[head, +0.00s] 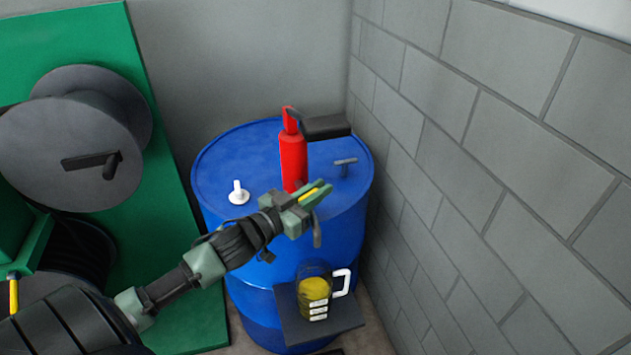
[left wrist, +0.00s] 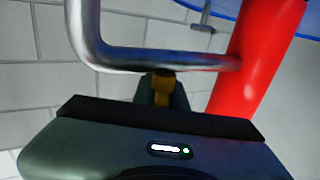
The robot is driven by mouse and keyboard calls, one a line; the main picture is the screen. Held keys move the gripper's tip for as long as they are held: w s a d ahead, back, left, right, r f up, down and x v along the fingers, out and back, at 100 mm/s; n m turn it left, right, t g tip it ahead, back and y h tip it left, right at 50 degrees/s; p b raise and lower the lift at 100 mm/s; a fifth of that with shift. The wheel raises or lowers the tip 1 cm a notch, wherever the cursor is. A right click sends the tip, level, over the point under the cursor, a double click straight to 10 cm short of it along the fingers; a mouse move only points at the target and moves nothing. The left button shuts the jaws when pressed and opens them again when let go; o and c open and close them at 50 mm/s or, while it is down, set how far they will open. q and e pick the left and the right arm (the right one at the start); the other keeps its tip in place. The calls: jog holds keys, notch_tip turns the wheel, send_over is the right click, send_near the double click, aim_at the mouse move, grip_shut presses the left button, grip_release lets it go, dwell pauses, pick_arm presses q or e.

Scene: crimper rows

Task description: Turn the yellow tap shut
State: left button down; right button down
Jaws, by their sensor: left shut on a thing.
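The yellow tap (head: 309,194) sits on the metal pipe coming out of the red pump (head: 293,160) on the blue drum (head: 228,150). My left gripper (head: 311,196) is shut on the tap, with a strip of yellow showing between its fingertips. In the left wrist view a bit of yellow tap (left wrist: 163,86) shows between the dark fingers, just below the bent metal pipe (left wrist: 165,60). The gripper hides most of the tap, so its angle cannot be told. The grey spout (head: 317,235) hangs below the gripper. My right gripper is not in view.
A clear jug (head: 315,285) with yellow liquid and a white handle stands on a dark shelf (head: 345,318) below the spout. A white cap (head: 238,193) and a grey T-handle (head: 345,163) are on the drum lid. A grey block wall (head: 500,130) is close on the right.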

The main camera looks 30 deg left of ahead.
aim_at(302, 198)
pick_arm(q)
jog(key=shift+s+d+m+g+h+b, duration=0.1)
jog(key=shift+d+m+g+h+b, duration=0.2)
jog(key=shift+m+g+h, duration=0.75)
jog(key=shift+s+d+m+g+h+b, duration=0.1)
jog(key=shift+m+g+h+b, duration=0.2)
jog(key=shift+m+h, duration=0.85)
jog(key=shift+s+d+m+g+h+b, duration=0.15)
jog(key=shift+m+g+h+b, duration=0.35)
jog(key=shift+h, duration=1.1)
jog(key=shift+d, duration=0.1)
jog(key=c, duration=1.4)
grip_release()
jog(key=shift+c, duration=0.2)
jog(key=v, duration=0.6)
jog(key=shift+w, duration=0.1)
jog(key=shift+p+v, duration=0.5)
jog(key=shift+v, duration=0.45)
